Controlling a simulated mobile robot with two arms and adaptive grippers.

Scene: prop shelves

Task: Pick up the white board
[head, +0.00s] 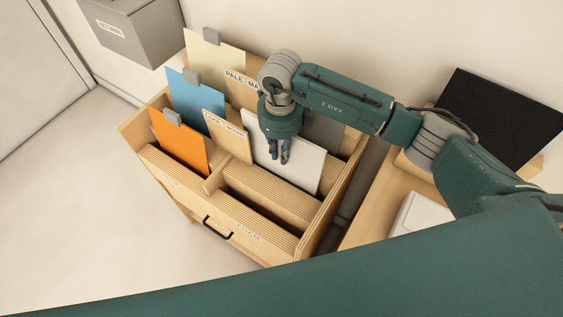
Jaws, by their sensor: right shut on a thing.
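The white board (297,166) stands tilted in a slot of the wooden rack (265,187), in its right half. My right gripper (279,160) reaches down from above onto the upper left part of the board. It is shut on the board, with its fingers at the board's top edge. The board's lower edge is hidden behind a slot wall. My left gripper is not in view.
An orange board (182,150), a blue board (194,98) and a cream board (222,52) stand to the left, with grey clips. Labelled wooden dividers (228,138) and a dark grey board (325,131) are close to the gripper.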

